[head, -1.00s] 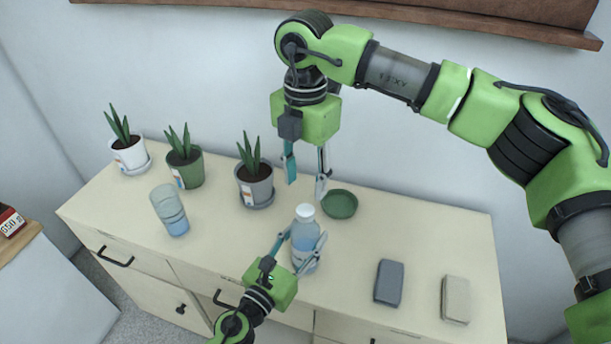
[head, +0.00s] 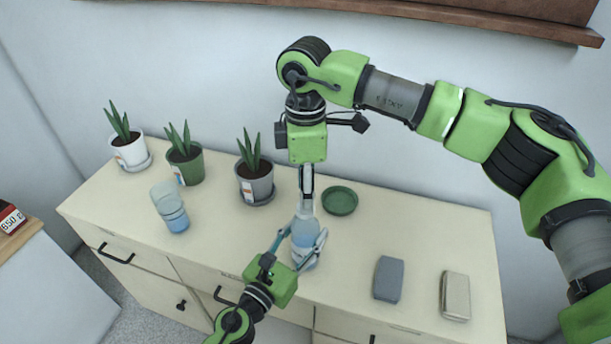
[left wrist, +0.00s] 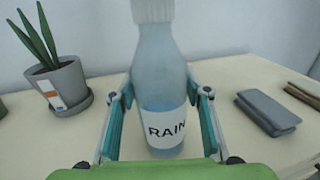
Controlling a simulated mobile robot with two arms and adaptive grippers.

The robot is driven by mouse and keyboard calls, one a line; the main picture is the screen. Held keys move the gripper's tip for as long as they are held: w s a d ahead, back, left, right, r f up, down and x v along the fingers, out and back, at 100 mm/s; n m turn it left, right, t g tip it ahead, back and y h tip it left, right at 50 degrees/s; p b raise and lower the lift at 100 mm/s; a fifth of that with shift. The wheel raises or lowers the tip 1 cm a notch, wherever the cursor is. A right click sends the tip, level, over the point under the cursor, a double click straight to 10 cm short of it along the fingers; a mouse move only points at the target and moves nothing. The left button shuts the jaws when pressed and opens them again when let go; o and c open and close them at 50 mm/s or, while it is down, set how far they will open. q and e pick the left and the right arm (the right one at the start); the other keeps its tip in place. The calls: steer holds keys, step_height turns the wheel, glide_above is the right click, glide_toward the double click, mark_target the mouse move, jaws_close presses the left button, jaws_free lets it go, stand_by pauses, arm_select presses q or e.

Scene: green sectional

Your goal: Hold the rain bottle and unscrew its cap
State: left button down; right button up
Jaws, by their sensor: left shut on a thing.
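The rain bottle (head: 304,233) stands upright near the front of the cabinet top. It is clear with blue liquid and a white RAIN label, which shows in the left wrist view (left wrist: 166,130). My left gripper (head: 305,240) is shut on the bottle's body, a finger on each side. The white ribbed cap (left wrist: 153,10) sits on the bottle's neck, cut off by the top edge of the left wrist view. My right gripper (head: 307,208) points down directly over the bottle, its fingers edge-on and covering the cap in the head view. Its opening and any contact cannot be told.
A green dish (head: 340,201) lies behind and right of the bottle.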

mark_target(305, 236)
steer(key=shift+f, duration=1.9)
